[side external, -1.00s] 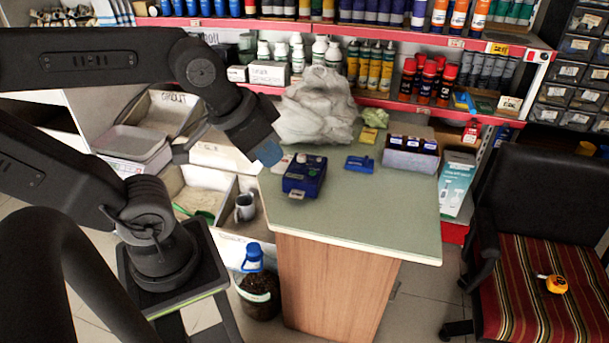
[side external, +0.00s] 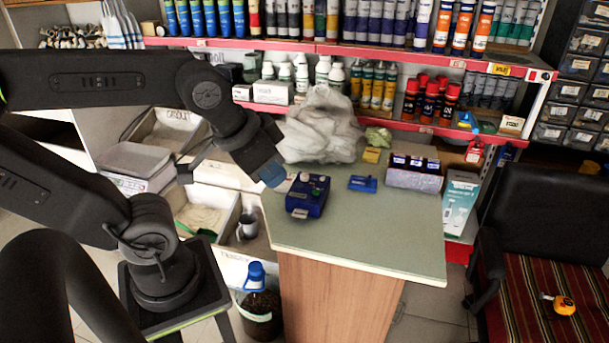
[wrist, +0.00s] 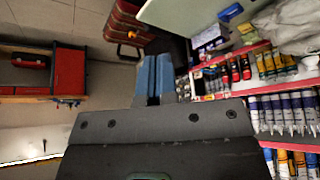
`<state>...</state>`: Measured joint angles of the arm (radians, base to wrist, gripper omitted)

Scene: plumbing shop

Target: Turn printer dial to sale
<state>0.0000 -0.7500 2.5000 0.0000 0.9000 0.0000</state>
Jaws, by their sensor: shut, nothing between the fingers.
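The printer is a small dark blue box (side external: 307,196) on the left part of the pale green counter (side external: 375,225). A pale label or paper strip shows at its front edge, and small light and green details show on its top. The dial's setting is too small to read. My gripper (side external: 272,174) has blue fingertips and hangs just up and left of the printer in the side view, apart from it. In the wrist view the blue fingers (wrist: 154,78) are together and empty. I cannot make out the printer in the wrist view.
A crumpled grey-white bag (side external: 322,128) stands behind the printer. A small blue item (side external: 362,184) lies to its right, with a box of dark bottles (side external: 415,177) beyond. Red-edged shelves of bottles line the back. The counter's front is clear.

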